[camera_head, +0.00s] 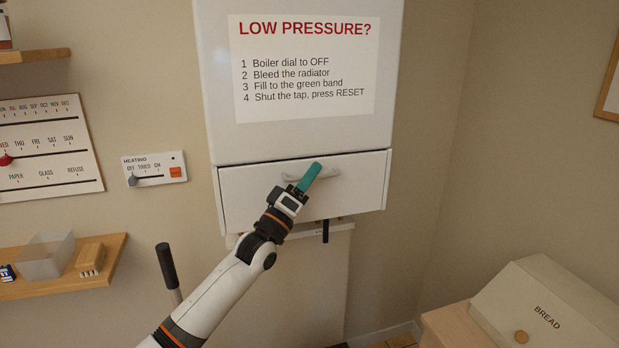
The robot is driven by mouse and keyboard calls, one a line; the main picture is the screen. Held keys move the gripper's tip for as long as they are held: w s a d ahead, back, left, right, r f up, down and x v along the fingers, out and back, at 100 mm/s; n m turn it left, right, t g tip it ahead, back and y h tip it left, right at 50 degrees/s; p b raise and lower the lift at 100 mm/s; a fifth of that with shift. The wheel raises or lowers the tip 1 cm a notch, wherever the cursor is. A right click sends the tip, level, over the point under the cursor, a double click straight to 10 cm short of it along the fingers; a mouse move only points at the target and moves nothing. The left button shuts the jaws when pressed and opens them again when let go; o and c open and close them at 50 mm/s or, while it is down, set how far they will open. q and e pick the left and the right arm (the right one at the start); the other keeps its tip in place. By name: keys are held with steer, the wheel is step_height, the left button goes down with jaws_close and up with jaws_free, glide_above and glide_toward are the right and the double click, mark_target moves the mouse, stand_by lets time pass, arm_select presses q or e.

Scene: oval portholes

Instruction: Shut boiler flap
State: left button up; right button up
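The boiler (300,138) is a white cabinet on the wall with a LOW PRESSURE notice on its front. Its flap (245,203) is a white panel at the bottom, with a pale bar handle (332,174). The flap is up across the front, with a thin dark line along its top edge; I cannot tell if it is fully flush. My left gripper (311,177) is in front of the flap at the handle. Its teal fingers look together and cover part of the handle; contact is unclear. My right gripper is not in view.
A black tap lever (325,231) hangs below the boiler. A heating panel (155,169) is on the wall at left. A shelf (62,281) holds a clear bin (45,256). A black-handled pole (167,266) stands near my arm. A bread box (545,308) is at lower right.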

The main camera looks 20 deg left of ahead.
arm_select(q)
steer(key=shift+f, duration=0.1)
steer(key=shift+s+a+f, duration=0.2)
steer(key=shift+s+f, duration=0.1)
steer(key=shift+f, duration=0.1)
steer(key=b+v, duration=0.4)
steer(key=v, duration=0.7)
steer(key=shift+r, duration=0.2)
steer(key=shift+s, duration=0.1)
